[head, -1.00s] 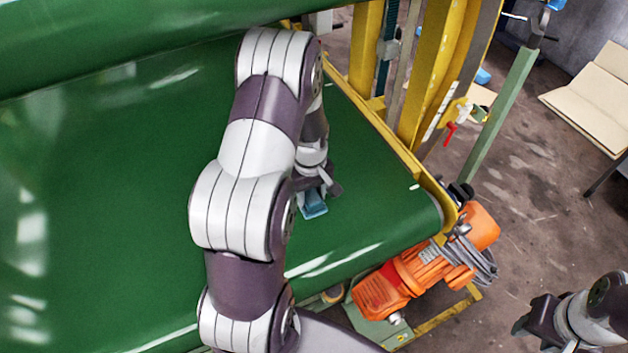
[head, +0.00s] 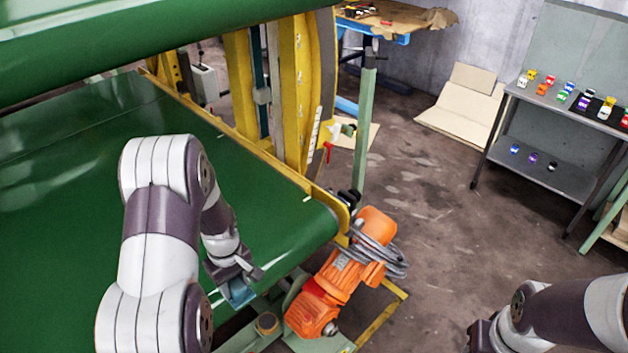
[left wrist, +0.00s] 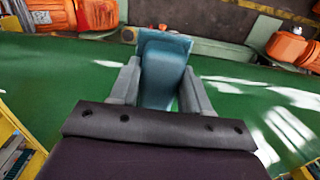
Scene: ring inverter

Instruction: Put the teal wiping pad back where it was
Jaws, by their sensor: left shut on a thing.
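The teal wiping pad (left wrist: 163,70) is held between the two fingers of my left gripper (left wrist: 160,88) in the left wrist view. In the head view the pad (head: 238,292) shows below my left gripper (head: 240,275), near the front edge of the green conveyor belt (head: 80,180). I cannot tell whether the pad touches the belt. My right gripper (head: 484,335) is at the bottom right of the head view, partly cut off; its fingers do not show clearly.
An orange motor (head: 340,275) with a coiled grey cable sits just beyond the belt's end. Yellow frame posts (head: 290,90) rise along the belt's far side. A grey shelf (head: 545,165) with small coloured items stands at the right. The floor between is mostly clear.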

